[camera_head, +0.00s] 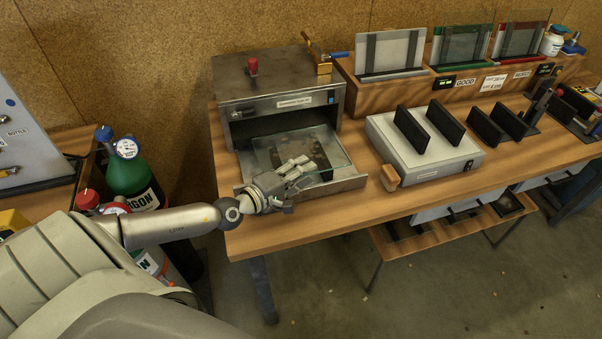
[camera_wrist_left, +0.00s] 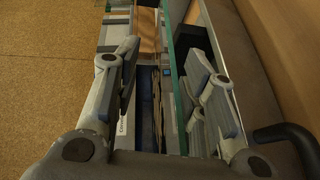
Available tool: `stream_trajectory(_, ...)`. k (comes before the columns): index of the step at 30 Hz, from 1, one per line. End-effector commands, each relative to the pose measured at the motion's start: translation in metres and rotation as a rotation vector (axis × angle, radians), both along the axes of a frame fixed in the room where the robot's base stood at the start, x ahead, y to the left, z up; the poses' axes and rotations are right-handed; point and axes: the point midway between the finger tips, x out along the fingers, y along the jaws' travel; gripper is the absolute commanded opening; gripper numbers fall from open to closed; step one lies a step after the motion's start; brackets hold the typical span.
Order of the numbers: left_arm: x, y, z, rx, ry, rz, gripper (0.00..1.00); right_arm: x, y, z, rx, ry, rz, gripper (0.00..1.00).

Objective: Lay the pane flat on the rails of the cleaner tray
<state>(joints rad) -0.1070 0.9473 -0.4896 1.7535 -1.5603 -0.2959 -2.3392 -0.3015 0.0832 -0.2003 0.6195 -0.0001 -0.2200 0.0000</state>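The clear pane (camera_head: 335,151), with a greenish edge, lies over the pulled-out cleaner tray (camera_head: 346,184) in the head view. It looks close to flat; I cannot tell whether it rests fully on the rails, which are mostly hidden. My left gripper (camera_head: 297,166) is at the tray's front, by the near side of the pane. In the left wrist view the fingers of my left gripper (camera_wrist_left: 163,62) are spread, with the pane's green edge (camera_wrist_left: 172,75) between them, nearer the right finger. A gap shows at the left finger. My right gripper is not in view.
The cleaner box (camera_head: 280,97) stands behind the tray. A grey device with black upright plates (camera_head: 425,150) stands to the right. A rack of panes (camera_head: 465,45) is at the back. Gas bottles (camera_head: 130,175) stand left of the table.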

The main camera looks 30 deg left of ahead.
Motion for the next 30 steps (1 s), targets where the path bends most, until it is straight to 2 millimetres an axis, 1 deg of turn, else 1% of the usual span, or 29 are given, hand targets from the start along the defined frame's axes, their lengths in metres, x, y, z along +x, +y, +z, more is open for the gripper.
stream_trajectory(1, -0.011, -0.005, -0.025, -0.021, 0.057, -0.007, 0.38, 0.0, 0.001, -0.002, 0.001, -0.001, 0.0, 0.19)
stream_trajectory(8, -0.014, -0.005, -0.029, -0.023, 0.066, -0.008, 0.38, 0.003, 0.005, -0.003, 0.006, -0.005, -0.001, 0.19)
stream_trajectory(11, -0.019, -0.003, -0.028, -0.021, 0.065, -0.007, 0.38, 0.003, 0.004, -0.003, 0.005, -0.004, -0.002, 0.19)
stream_trajectory(14, -0.029, 0.0, -0.024, -0.017, 0.062, -0.006, 0.38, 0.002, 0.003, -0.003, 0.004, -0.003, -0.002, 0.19)
stream_trajectory(24, -0.074, 0.013, -0.008, -0.005, 0.042, -0.002, 0.38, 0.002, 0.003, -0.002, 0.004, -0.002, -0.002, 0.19)
stream_trajectory(30, -0.096, 0.021, 0.004, 0.002, 0.023, 0.001, 0.38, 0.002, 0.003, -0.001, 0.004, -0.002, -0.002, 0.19)
